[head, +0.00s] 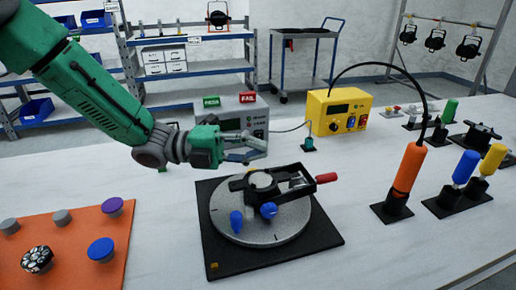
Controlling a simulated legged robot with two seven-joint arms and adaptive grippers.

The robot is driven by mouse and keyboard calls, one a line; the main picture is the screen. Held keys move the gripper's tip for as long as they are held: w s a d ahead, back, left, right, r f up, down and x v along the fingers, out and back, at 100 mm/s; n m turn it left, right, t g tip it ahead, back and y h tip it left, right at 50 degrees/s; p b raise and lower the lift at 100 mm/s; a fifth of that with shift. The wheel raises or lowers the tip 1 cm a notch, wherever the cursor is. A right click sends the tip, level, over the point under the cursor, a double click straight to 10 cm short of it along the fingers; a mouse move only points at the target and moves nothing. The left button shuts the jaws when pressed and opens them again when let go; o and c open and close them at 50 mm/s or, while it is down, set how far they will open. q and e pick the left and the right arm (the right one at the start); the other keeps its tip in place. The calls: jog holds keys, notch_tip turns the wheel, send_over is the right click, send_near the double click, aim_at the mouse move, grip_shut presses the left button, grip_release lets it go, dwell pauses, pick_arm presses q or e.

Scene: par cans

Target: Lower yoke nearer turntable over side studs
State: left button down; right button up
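The turntable (225,222) is a grey disc on a black square base at the middle of the table. A dark fixture (296,191) with a red handle sits on its far side, around a pale round part (262,181). Two blue knobs (268,210) are at its near side. I cannot clearly make out side studs. A dark bracket-like piece (480,137) at the far right may be a yoke; I cannot be sure. My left gripper (250,148) is above and behind the turntable, its fingers apart with nothing seen between them. My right gripper is out of view.
A corded orange tool (407,172) stands right of the turntable, near blue and yellow tools (466,167). A yellow box (338,112) and a grey tester (253,117) stand behind.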

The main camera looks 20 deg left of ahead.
pick_arm(q)
jog(key=c, duration=2.3)
grip_release()
jog(key=o, duration=0.5)
jog(key=shift+a, duration=0.1)
jog(key=a, duration=0.4)
jog(key=s+a, duration=0.1)
jog(key=a, duration=0.2)
jog(key=s+a, duration=0.1)
jog(key=a, duration=0.3)
jog(key=shift+s+a+f, duration=0.1)
jog(key=shift+a+f, duration=0.15)
jog(key=shift+a, duration=0.1)
